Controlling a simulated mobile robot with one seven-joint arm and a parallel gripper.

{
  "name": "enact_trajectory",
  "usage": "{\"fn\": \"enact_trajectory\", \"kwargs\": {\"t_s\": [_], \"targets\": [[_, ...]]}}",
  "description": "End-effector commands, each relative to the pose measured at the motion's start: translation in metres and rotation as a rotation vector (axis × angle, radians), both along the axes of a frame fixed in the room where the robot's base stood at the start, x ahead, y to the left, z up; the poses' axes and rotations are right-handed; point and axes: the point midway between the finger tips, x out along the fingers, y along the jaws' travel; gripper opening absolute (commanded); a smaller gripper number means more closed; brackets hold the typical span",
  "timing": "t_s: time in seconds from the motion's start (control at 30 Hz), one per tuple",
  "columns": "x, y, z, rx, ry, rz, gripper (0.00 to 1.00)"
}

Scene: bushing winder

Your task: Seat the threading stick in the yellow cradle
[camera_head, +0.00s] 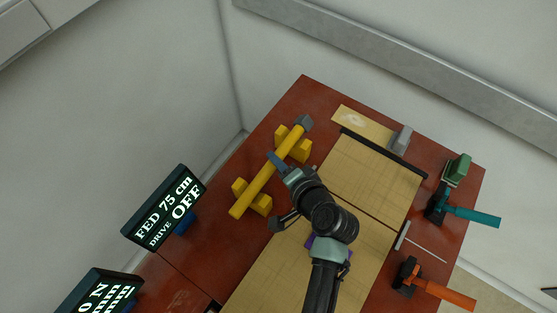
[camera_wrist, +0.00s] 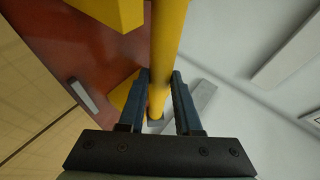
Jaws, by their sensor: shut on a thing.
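The threading stick is a long yellow rod (camera_head: 264,178) with a grey block at its far end. My gripper (camera_head: 276,162) is shut on the stick between the two blocks. In the wrist view the stick (camera_wrist: 168,35) passes between my dark blue fingers (camera_wrist: 160,82), with yellow cradle parts (camera_wrist: 113,12) at its left. The contact under the stick is hidden.
A display (camera_head: 164,208) reads FED 75 cm, DRIVE OFF; a second display (camera_head: 100,293) is partly cut off. A tan board (camera_head: 372,180) with a dark bar (camera_head: 384,153) lies right. Teal-handled (camera_head: 470,215) and orange-handled (camera_head: 443,293) tools lie along the right edge. A wall stands behind.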

Motion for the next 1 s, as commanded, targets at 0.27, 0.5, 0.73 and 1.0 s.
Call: {"fn": "enact_trajectory", "kwargs": {"t_s": [0.27, 0.5, 0.73, 1.0], "targets": [[0.0006, -0.0001, -0.0001, 0.0, -0.003, -0.001, 0.0], [0.0005, -0.0001, -0.0014, 0.0, -0.003, -0.001, 0.0], [0.0006, -0.0001, -0.005, 0.0, -0.003, -0.001, 0.0], [0.0007, -0.0001, -0.0084, 0.0, -0.003, -0.001, 0.34]]}}
